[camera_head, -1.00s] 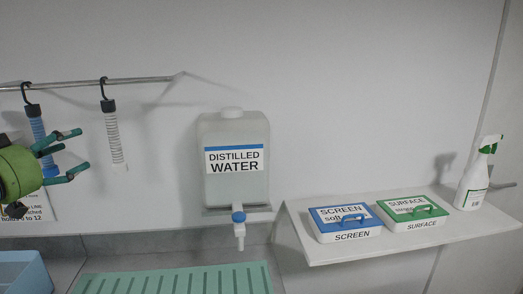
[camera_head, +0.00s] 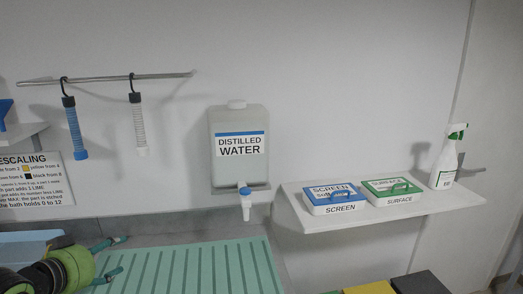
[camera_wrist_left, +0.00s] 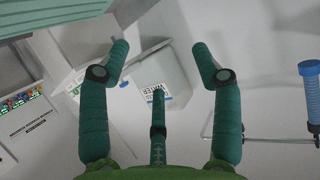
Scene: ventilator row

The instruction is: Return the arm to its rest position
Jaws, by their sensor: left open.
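My left gripper (camera_head: 112,258) is low at the left in the head view, over the left end of the green ribbed mat (camera_head: 190,270). Its green fingers are spread and hold nothing. In the left wrist view the three fingers (camera_wrist_left: 160,75) stand apart, with the distilled water tank (camera_wrist_left: 165,85) behind them. A blue hose (camera_head: 75,130) and a white hose (camera_head: 139,125) hang from the wall rail (camera_head: 110,78), clear of the gripper. The right gripper is not in view.
The distilled water tank (camera_head: 240,170) with a tap stands on a wall bracket. A shelf (camera_head: 420,208) at right holds a blue SCREEN box (camera_head: 335,198), a green SURFACE box (camera_head: 392,191) and a spray bottle (camera_head: 447,160). A descaling sign (camera_head: 35,185) is at left.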

